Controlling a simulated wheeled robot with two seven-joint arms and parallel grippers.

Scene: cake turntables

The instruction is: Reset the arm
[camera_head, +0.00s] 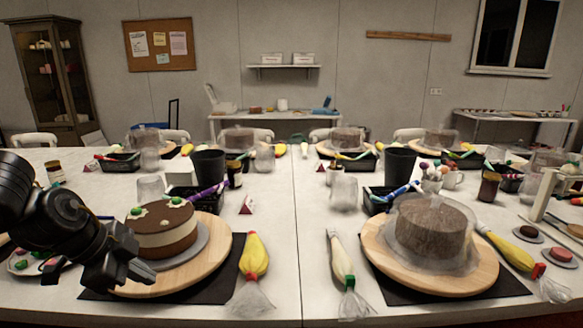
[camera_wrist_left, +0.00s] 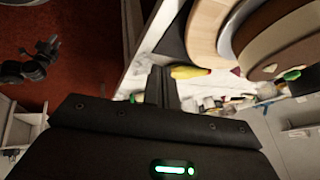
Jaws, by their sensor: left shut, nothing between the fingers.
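My left gripper (camera_head: 143,274) is shut and empty in the head view. It is at the left front edge of the wooden turntable (camera_head: 215,271), beside the layered brown and cream cake (camera_head: 166,238). I cannot tell whether it touches the board. In the left wrist view, the shut fingers (camera_wrist_left: 161,82) point toward the white table, with the turntable (camera_wrist_left: 207,28) and the cake (camera_wrist_left: 275,40) at the upper right. My left arm comes in from the left of the head view.
A second turntable (camera_head: 480,265) bears a cake under a clear cover (camera_head: 432,228). A yellow piping bag (camera_head: 254,258) and a pale piping bag (camera_head: 341,262) lie between the turntables. Black cups (camera_head: 208,168) and trays stand behind. Bare table shows around the middle seam.

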